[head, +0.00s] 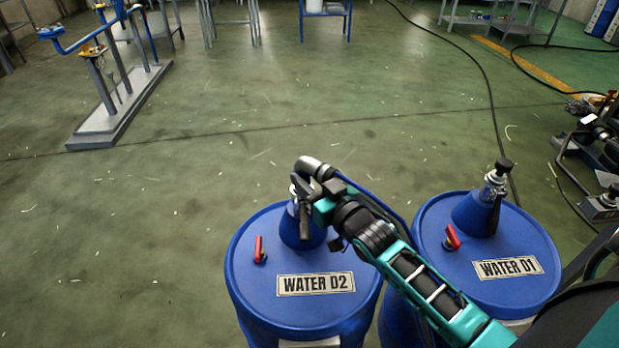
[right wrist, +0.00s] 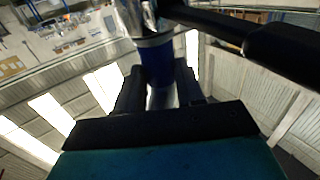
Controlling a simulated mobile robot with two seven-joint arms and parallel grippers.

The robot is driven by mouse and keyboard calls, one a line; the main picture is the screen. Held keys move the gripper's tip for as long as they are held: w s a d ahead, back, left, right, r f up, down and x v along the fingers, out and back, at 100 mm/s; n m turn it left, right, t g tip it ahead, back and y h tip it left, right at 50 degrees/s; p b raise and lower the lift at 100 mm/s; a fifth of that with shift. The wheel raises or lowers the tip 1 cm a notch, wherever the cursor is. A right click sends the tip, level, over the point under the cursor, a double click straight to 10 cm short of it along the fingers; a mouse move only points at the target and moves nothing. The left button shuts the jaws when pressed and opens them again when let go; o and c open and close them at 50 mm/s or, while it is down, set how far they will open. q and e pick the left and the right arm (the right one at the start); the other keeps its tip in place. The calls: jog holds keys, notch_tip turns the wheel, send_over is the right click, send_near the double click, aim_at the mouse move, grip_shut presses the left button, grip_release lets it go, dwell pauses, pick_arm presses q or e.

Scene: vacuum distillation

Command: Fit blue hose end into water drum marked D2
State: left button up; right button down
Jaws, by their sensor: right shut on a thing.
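The blue water drum marked D2 (head: 262,288) stands at the front centre, with a blue cone-shaped neck (head: 302,232) on its lid. My right gripper (head: 300,196) is at the top of this neck, its arm coming in from the lower right. It is shut on the hose end, a grey elbow piece (head: 313,168) beside a thin blue hose (head: 375,203) that runs along my arm. In the right wrist view, a blue and silver cylinder (right wrist: 156,58) is between the dark fingers (right wrist: 160,88). Whether the hose end is seated in the neck is hidden. My left gripper is not in view.
Water drum D1 (head: 440,215) stands close on the right, its neck topped by a silver fitting and black cap (head: 496,178). Red valve handles (head: 259,250) are on both lids. A pipe stand (head: 115,125) is at the back left. The floor between is clear.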

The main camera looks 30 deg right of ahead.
jog(key=c, duration=0.6)
grip_release()
jog(key=shift+s, duration=0.25)
jog(key=s, duration=0.4)
jog(key=s+d+p, duration=0.1)
jog(key=s, duration=0.3)
jog(key=s+p, duration=0.1)
jog(key=s, duration=0.3)
jog(key=shift+s+d, duration=0.15)
jog(key=shift+d, duration=0.05)
